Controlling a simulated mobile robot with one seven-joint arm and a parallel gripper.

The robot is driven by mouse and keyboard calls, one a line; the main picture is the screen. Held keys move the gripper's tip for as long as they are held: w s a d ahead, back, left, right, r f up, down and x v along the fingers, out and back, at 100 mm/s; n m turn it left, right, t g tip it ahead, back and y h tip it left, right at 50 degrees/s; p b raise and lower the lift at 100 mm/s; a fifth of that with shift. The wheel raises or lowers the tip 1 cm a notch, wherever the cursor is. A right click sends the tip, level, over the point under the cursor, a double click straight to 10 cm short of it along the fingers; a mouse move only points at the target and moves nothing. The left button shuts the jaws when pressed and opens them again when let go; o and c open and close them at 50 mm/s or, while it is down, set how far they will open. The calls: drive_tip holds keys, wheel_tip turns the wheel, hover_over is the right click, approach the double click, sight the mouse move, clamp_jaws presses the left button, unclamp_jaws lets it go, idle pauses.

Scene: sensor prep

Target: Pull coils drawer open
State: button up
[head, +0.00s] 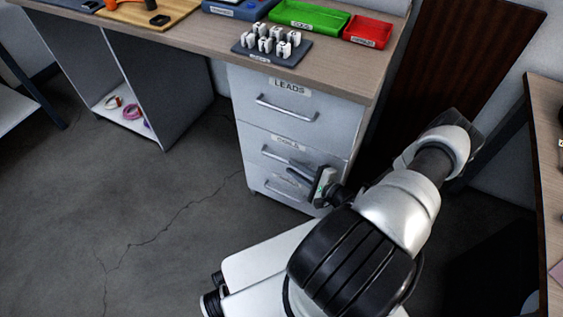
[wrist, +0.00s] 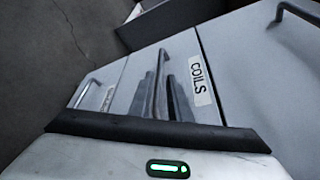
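The coils drawer (head: 288,146) is the middle drawer of a light grey cabinet, and its front looks flush with the drawers around it. Its COILS label (wrist: 202,82) is clear in the wrist view. Its bar handle (wrist: 159,82) runs between the two dark fingers of my gripper (wrist: 160,97). The fingers look apart, one on each side of the handle, with a gap visible on the label side. In the head view my gripper (head: 296,168) reaches the handle from the right front and hides part of the drawer fronts.
The LEADS drawer (head: 292,100) is above, shut, and a bottom drawer (head: 268,184) is below. The worktop (head: 335,72) overhead holds a rack of white parts (head: 272,45) and green and red trays (head: 368,32). The floor (head: 150,215) left of the cabinet is clear.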

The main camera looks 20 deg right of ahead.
sight(281, 159)
drive_tip(key=b+x, duration=0.1)
drive_tip(key=x, duration=0.5)
drive_tip(key=shift+w+a+f, duration=0.15)
drive_tip(key=shift+w, duration=0.2)
clamp_jaws()
